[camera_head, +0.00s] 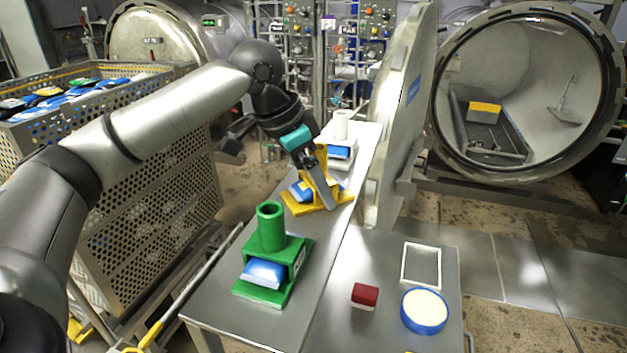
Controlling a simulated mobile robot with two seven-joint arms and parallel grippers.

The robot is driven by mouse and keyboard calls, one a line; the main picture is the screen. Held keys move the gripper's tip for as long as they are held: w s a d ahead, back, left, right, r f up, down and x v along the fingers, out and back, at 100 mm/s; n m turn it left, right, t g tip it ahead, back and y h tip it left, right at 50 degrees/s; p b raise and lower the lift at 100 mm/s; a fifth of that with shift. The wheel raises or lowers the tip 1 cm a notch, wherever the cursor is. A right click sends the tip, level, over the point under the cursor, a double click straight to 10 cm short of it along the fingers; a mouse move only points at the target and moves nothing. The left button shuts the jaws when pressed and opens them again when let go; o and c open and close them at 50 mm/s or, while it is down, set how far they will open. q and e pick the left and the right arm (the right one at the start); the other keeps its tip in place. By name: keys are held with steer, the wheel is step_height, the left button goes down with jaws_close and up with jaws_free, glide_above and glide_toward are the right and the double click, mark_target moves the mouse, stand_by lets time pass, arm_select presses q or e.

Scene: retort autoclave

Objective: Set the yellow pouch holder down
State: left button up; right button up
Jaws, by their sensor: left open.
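The yellow pouch holder (295,207) stands upright on the narrow metal table (225,305), between a green holder and a white holder. A blue and white pouch (301,190) sits in it. My left gripper (323,187) reaches down over the yellow holder from the far side. Its jaws are open, and one grey finger hides part of the holder's right side. I cannot tell whether the fingers touch the holder. My right gripper is not in view.
A green holder (270,229) with a pouch stands nearer, and a white holder (342,127) stands farther back. A red block (365,294), a white frame (404,278) and a blue-rimmed round dish (423,327) lie on the right. A perforated crate (165,195) stands left. An open autoclave (598,100) is behind.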

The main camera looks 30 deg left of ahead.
arm_select(q)
steer(key=p+v, duration=0.1)
steer(key=v, duration=1.1)
